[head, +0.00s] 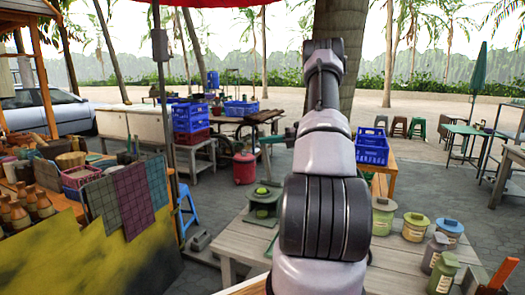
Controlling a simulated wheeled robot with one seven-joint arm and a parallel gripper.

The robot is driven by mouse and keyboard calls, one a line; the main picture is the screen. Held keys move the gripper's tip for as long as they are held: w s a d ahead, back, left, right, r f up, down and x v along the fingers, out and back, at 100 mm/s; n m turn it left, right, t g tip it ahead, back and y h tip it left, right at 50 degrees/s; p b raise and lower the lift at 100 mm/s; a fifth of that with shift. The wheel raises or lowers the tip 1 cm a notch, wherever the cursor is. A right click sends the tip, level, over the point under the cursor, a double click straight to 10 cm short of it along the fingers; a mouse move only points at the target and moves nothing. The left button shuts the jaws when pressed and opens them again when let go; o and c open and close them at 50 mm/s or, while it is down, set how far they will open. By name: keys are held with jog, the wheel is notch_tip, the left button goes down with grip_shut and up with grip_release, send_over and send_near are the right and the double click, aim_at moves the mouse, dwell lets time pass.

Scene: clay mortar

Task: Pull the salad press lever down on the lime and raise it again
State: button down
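A green press (263,207) stands on the wooden table, left of my arm. A yellow-green lime (262,190) shows at its upper part. A dark green bar (277,138) sticks out to the left of my arm, above the press. It may be the press lever, but my arm hides its right end, so I cannot tell what it joins. My arm rises through the middle of the view and covers what lies behind it. I cannot make out my gripper or its fingers.
Several lidded jars (415,229) stand on the table to the right of my arm. A red canister (244,168) and a blue stool (187,212) stand on the ground to the left. The table's front left part is bare.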

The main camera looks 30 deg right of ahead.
jog(key=shift+w+d+r+m, duration=0.5)
jog(key=shift+w+d+r, duration=0.15)
jog(key=shift+d, duration=0.2)
